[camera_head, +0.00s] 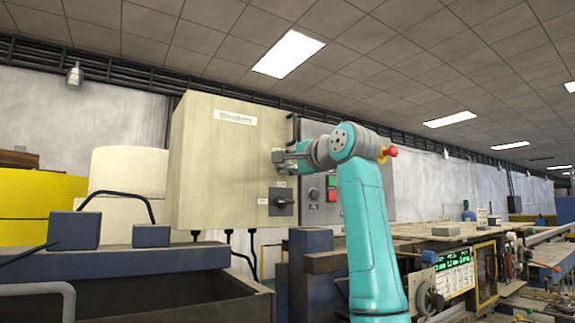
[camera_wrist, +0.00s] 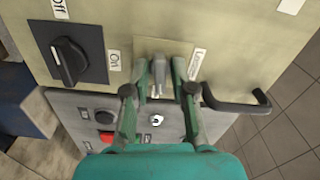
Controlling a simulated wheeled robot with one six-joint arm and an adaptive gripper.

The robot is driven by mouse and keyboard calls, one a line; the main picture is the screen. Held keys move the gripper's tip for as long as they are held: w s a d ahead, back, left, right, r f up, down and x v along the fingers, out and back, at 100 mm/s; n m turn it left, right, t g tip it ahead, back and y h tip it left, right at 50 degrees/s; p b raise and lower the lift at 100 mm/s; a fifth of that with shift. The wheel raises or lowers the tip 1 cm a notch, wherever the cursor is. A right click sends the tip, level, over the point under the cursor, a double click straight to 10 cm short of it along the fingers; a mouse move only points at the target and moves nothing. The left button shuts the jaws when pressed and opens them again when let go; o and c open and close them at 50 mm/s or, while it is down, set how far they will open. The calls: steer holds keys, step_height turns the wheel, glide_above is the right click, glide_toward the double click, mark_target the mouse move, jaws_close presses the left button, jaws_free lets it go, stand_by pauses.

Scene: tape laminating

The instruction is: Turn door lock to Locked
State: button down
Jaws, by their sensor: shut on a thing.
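The door lock is a small grey metal latch (camera_wrist: 157,88) on the beige cabinet door, in the upper middle of the wrist view. My gripper (camera_wrist: 160,84) has its teal fingers on both sides of it and is shut on it. A white label (camera_wrist: 196,64) stands just right of the lock; its text is too blurred to read surely. In the head view my gripper (camera_head: 281,157) meets the right edge of the beige cabinet (camera_head: 225,170), and the lock there is mostly hidden by the gripper.
A black rotary switch (camera_wrist: 68,60) with On and Off labels sits left of the lock. A black door handle (camera_wrist: 236,101) sticks out to the right. A grey panel (camera_wrist: 90,100) with a red button (camera_wrist: 107,136) lies behind. A workbench (camera_head: 440,232) stands at the right.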

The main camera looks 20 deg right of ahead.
steer(key=n, duration=0.4)
steer(key=shift+n, duration=0.3)
steer(key=n, duration=0.3)
steer(key=shift+n, duration=0.3)
steer(key=n, duration=0.4)
steer(key=shift+n, duration=1.8)
steer(key=c, duration=1.2)
jaws_free()
